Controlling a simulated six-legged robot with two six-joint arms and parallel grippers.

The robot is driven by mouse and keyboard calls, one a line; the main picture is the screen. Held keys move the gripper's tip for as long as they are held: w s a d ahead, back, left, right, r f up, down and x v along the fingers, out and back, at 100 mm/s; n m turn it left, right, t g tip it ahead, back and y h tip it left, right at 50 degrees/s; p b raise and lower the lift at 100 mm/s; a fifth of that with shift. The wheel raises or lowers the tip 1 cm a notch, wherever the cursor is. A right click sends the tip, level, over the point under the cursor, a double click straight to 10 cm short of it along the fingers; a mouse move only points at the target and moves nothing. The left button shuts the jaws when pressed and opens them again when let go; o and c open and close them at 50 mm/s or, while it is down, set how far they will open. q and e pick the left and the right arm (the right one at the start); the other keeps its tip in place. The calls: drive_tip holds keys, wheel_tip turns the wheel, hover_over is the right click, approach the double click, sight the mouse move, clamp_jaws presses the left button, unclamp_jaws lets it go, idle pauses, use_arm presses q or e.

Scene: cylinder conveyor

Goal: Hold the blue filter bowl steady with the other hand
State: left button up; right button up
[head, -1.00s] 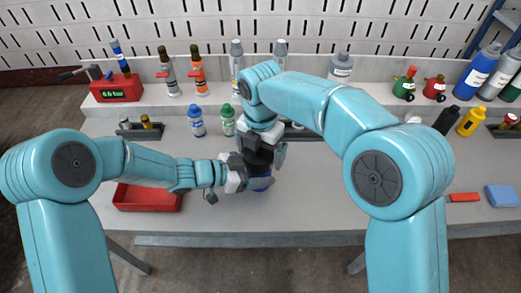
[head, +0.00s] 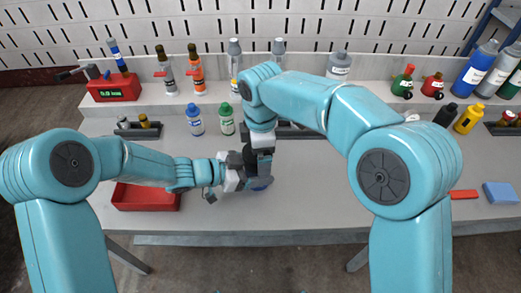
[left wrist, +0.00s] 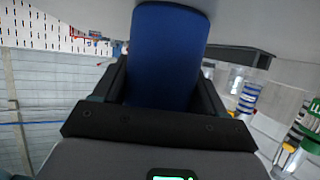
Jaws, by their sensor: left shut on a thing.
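The blue filter bowl (left wrist: 167,55) fills the middle of the left wrist view, between the two dark fingers of my left gripper (left wrist: 160,88). In the head view only a small blue part of the bowl (head: 262,184) shows, below the grippers. My left gripper (head: 243,176) comes in from the left and is shut on the bowl's side. My right gripper (head: 258,165) points down directly above the bowl, close to the left gripper. Its fingertips and whatever lies between them are hidden or too small to tell.
A red tray (head: 146,197) lies on the grey bench (head: 330,195) at the left. Blue-capped (head: 195,122) and green-capped (head: 226,121) bottles stand behind the grippers. A blue block (head: 500,194) and a red piece (head: 463,194) lie at the right.

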drive_tip(key=c, duration=1.1)
drive_tip(key=n, duration=0.5)
drive_tip(key=shift+w+a+n, duration=0.1)
drive_tip(key=shift+w+n, duration=0.15)
drive_tip(key=shift+n, duration=0.15)
drive_tip(key=shift+c, duration=0.2)
drive_tip(key=n, duration=0.6)
drive_tip(key=shift+w+a, duration=0.15)
drive_tip(key=shift+a, duration=0.05)
drive_tip(key=o, duration=1.1)
drive_tip(key=shift+o, duration=0.2)
drive_tip(key=m, duration=0.6)
drive_tip(key=shift+s+d, duration=0.2)
